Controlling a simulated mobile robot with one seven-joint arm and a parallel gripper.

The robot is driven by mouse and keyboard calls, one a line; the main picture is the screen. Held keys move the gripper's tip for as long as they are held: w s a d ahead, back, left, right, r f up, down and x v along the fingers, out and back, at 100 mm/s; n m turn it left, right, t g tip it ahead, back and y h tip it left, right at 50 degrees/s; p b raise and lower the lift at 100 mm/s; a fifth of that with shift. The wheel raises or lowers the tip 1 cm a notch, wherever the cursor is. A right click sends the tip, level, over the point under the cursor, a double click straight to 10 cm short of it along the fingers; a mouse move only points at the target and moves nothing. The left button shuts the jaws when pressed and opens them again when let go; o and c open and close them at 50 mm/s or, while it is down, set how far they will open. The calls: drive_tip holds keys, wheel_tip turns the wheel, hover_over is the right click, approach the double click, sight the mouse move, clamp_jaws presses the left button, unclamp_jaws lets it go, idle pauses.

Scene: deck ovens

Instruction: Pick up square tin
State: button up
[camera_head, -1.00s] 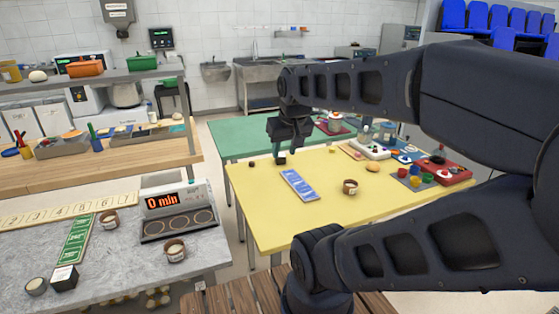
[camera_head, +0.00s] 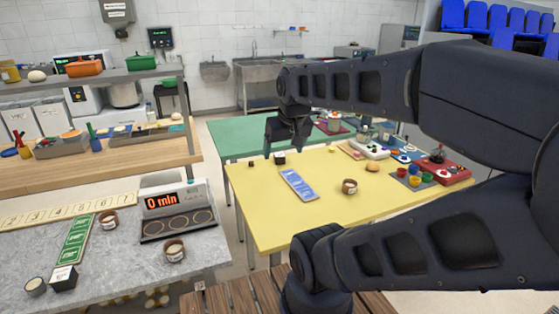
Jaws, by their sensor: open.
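A small dark square tin (camera_head: 279,158) with a pale top stands on the yellow table (camera_head: 250,205), near its far left edge. My gripper (camera_head: 281,146) points down just above and around the tin in the picture. Its jaws are open, with one finger to the left of the tin and the other to the right. I cannot tell whether a finger touches the tin. A similar black square tin (camera_head: 63,278) with a pale top stands on the grey marble counter at the lower left.
A green table (camera_head: 225,138) adjoins behind.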

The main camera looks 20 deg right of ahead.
drive_tip(key=w+d+r+n+g+h, duration=0.1)
drive_tip(key=w+r+n, duration=0.1)
drive_tip(key=w, duration=0.6)
drive_tip(key=w+d+r+n, duration=0.2)
drive_tip(key=w, duration=0.5)
drive_tip(key=n+g+h, duration=0.3)
drive_tip(key=n+g, duration=0.1)
drive_tip(key=n, duration=0.8)
hover_over(279, 155)
drive_tip(key=w+a, duration=0.2)
drive_tip(key=a, duration=0.1)
wheel_tip(279, 155, down, 31)
drive_tip(key=shift+h, duration=0.3)
drive_tip(key=x, duration=0.4)
drive_tip(key=shift+s+f, duration=0.25)
drive_tip(key=shift+f, duration=0.15)
drive_tip(key=shift+s+x, duration=0.2)
drive_tip(key=shift+x, duration=1.2)
drive_tip(key=shift+s+x, duration=0.25)
drive_tip(key=shift+x, duration=1.2)
drive_tip(key=shift+a, duration=0.15)
drive_tip(key=shift+c, duration=0.4)
